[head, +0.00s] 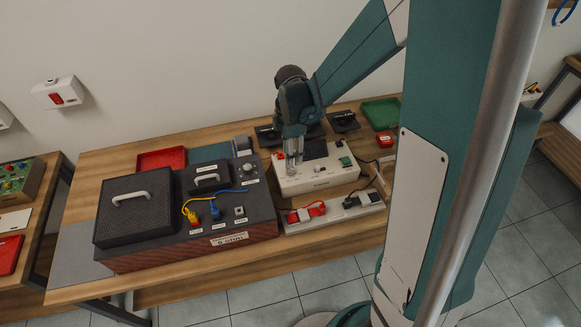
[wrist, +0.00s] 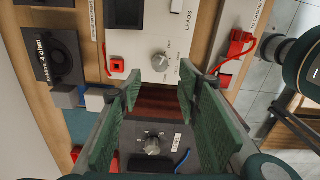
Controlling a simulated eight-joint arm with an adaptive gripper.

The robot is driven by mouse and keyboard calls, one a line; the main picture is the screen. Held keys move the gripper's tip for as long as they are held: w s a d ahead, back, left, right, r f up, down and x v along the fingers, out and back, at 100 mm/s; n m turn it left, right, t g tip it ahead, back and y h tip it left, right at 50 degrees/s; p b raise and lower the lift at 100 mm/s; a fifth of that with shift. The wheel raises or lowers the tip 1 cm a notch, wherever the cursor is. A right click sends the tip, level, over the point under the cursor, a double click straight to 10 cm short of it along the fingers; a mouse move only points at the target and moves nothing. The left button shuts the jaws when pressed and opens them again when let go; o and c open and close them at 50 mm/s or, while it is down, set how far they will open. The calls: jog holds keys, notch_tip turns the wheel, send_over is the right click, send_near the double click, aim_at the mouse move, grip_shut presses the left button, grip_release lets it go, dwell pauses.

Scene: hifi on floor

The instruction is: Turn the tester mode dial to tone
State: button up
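The white tester (head: 320,178) stands on the table right of the dark hi-fi unit. In the head view the dial is not clear beside my gripper. My gripper (wrist: 160,88) is open and empty, its two green fingers apart, with the dial beyond the tips in the wrist picture. In the head view my gripper (head: 293,160) points down at the tester's left end.
The dark hi-fi unit (head: 255,207) has its own knob (wrist: 152,145) and yellow and blue plugs. A power strip (head: 335,214) with a red plug lies in front of the tester. A red tray (head: 161,159) and a green tray (head: 382,113) lie behind.

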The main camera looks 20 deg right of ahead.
aim_at(291, 169)
jog(key=shift+f, duration=0.15)
jog(key=shift+f+b, duration=0.45)
jog(key=shift+f, duration=3.25)
jog(key=shift+c, duration=0.7)
jog(key=c, duration=0.8)
